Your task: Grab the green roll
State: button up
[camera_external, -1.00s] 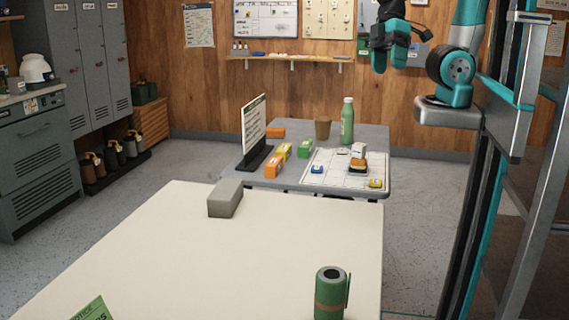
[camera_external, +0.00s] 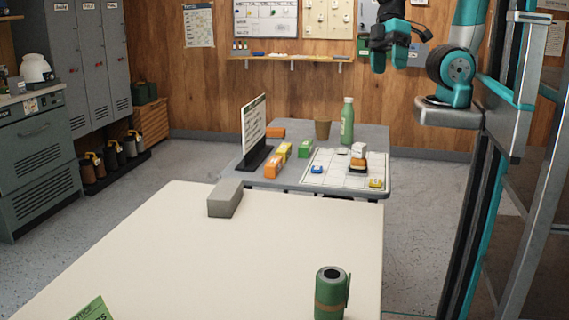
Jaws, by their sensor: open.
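The green roll (camera_external: 329,291) stands upright near the front right corner of the cream table. It is a green cylinder with a brown band and a dark hole in its top. My gripper (camera_external: 388,62) is high up at the top of the view, in front of the back wall. It is open, appears empty, and is far from the roll.
The cream table (camera_external: 220,270) also bears a grey block (camera_external: 225,199) and a green leaflet (camera_external: 93,311). The cream table's middle is clear.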

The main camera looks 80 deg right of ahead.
jog(key=shift+o, duration=1.2)
jog(key=n+t+b, duration=0.1)
jog(key=n+b, duration=0.7)
jog(key=b, duration=0.5)
send_near(333, 273)
jog(key=x, duration=0.6)
jog(key=shift+s+a+f+p, duration=0.1)
jog(key=shift+f+p, duration=0.15)
jog(key=shift+p, duration=0.1)
jog(key=shift+p+x, duration=0.45)
jog(key=shift+x, duration=2.65)
jog(key=shift+c, duration=0.5)
